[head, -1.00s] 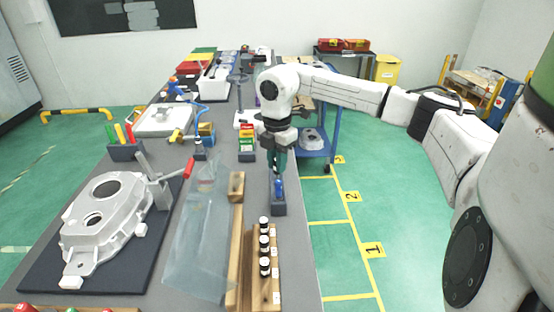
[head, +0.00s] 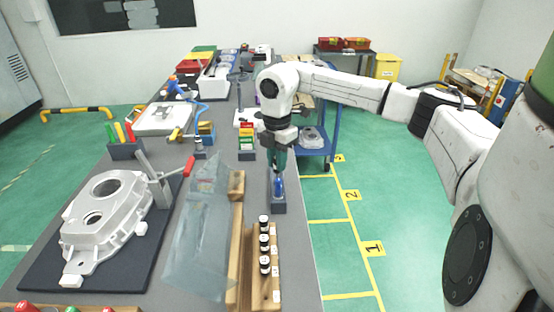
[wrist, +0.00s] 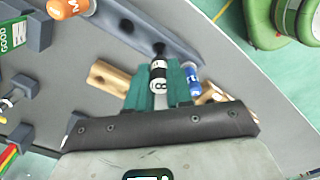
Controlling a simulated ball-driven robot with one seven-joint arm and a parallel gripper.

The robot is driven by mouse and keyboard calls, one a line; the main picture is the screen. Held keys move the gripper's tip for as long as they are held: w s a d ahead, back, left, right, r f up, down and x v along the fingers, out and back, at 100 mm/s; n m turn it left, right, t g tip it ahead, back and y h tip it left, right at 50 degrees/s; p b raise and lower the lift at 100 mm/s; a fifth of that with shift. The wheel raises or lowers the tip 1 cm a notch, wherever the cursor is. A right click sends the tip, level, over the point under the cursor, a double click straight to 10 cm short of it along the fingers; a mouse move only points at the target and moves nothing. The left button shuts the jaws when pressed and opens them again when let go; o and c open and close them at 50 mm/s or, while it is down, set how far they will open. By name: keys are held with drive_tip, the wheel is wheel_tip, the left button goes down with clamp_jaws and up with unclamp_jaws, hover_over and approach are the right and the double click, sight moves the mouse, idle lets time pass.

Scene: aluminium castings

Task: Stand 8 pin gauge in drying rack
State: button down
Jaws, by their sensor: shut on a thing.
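My gripper (wrist: 160,92), with teal fingers, is shut on the pin gauge marked 8 (wrist: 158,72), which has a black end and a white label. In the head view my gripper (head: 277,162) is above a dark grey block, and the gauge cannot be made out. The dark grey block with holes (wrist: 125,22) lies beyond the gauge's black end; I cannot tell whether they touch. It also shows in the head view (head: 279,208). A blue, white-marked piece (wrist: 190,78) is close beside the right finger. I cannot tell which holder is the drying rack.
A wooden rack (head: 248,290) holds three black-capped, white-labelled pieces (head: 264,245) at the front right. A translucent sheet (head: 195,250) stands left of it. A large casting (head: 105,215) lies on a dark mat. A wooden block with a hole (wrist: 108,78) is left of my fingers.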

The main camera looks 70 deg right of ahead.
sight(277, 174)
drive_tip(key=shift+f+b, duration=1.6)
drive_tip(key=shift+f, duration=1)
drive_tip(key=c, duration=0.9)
unclamp_jaws()
drive_tip(key=shift+c, duration=0.2)
drive_tip(key=shift+r, duration=0.1)
wheel_tip(277, 174, up, 11)
drive_tip(key=shift+f, duration=0.15)
